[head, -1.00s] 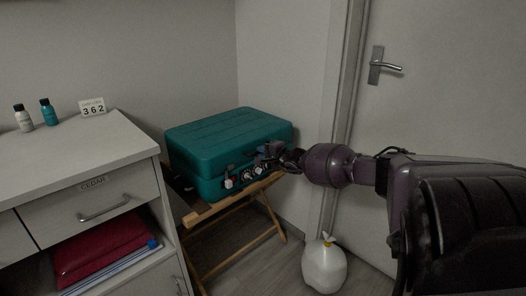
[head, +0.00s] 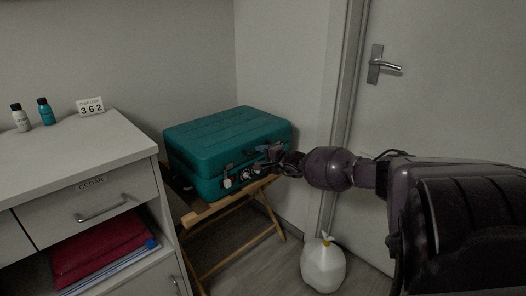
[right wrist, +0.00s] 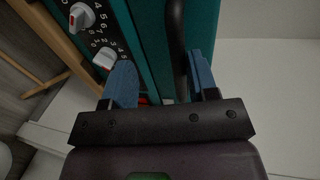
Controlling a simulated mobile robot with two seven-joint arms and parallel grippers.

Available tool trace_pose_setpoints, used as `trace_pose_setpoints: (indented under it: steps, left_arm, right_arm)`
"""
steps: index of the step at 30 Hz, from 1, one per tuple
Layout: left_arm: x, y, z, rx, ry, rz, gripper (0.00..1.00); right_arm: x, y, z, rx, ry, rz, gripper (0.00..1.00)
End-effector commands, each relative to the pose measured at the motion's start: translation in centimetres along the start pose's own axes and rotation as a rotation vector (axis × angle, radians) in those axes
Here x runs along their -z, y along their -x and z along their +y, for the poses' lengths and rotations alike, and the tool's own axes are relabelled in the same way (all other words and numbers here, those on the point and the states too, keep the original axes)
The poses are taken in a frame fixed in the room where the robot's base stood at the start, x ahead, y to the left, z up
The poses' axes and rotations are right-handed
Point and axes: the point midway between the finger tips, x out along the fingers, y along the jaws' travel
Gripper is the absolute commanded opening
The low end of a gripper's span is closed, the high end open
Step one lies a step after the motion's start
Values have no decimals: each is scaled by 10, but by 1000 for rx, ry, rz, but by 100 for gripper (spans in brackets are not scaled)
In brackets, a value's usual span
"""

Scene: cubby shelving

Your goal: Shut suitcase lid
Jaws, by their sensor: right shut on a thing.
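The teal suitcase (head: 205,165) lies on a wooden folding stand, its ribbed lid (head: 225,130) down over the base. A thin gap too fine to judge runs between lid and base. A dark handle and white dials with numbers are on the front; the handle (right wrist: 178,45) and dials (right wrist: 82,17) show in the right wrist view. My right gripper (head: 272,158) is at the right part of the front. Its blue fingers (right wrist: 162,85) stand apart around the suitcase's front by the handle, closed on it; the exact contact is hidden. My left gripper is not in view.
The wooden stand (head: 232,203) is close to a white cabinet (head: 60,150) at left, with bottles and a number sign (head: 91,107) on top. A white jug (head: 323,266) is on the floor below my right arm. A door (head: 440,100) is at right.

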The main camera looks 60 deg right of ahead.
Motion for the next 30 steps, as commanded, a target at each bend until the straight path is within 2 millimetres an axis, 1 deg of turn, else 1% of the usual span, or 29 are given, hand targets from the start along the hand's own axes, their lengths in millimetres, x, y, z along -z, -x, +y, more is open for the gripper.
trace_pose_setpoints:
  steps: [1, 4, 6, 10, 14, 18, 24, 30]
  left_arm:
    - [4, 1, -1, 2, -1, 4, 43]
    - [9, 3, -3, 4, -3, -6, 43]
    - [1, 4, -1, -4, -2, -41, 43]
    - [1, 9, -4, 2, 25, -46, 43]
    - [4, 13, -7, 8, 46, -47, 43]
    - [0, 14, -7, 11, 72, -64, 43]
    - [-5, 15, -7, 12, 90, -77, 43]
    - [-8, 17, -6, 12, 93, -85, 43]
  right_arm:
    - [0, 9, 11, -20, -6, 3, 40]
    - [1, 23, 7, -15, -8, 4, 40]
    - [0, 34, 3, -9, -7, 3, 40]
    - [0, 54, -3, -1, -8, 2, 40]
    - [0, 74, -4, 2, -6, 2, 40]
    - [0, 90, -4, 3, -4, 2, 40]
    - [0, 103, -2, 0, -2, 2, 40]
    - [0, 105, 0, -2, 0, 2, 40]
